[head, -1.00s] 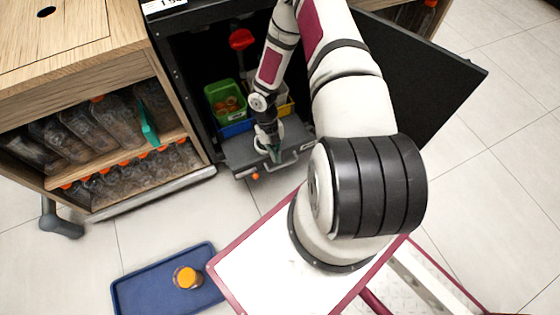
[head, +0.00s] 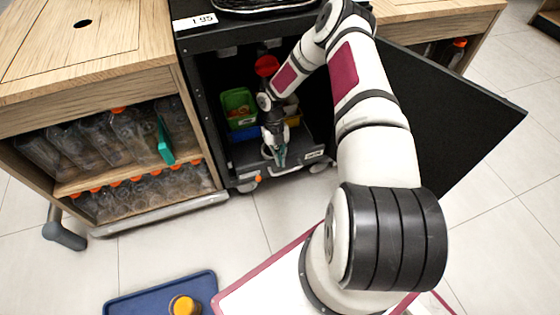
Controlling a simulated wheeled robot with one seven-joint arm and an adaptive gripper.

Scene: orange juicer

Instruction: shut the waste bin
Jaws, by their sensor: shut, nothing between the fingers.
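The waste bin (head: 314,155) is a dark grey pull-out unit low in the open black cabinet, with a small label on its front. A green container (head: 237,104) with orange bits stands at its left, with blue and yellow ones partly hidden. My gripper (head: 279,159) is shut and empty, pointing down at the front of the bin, by its handle. I cannot tell whether it touches. My arm hides part of the cabinet's inside.
The cabinet's black door (head: 440,110) stands wide open at the right. A wooden shelf unit (head: 95,60) with several clear bottles is at the left.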

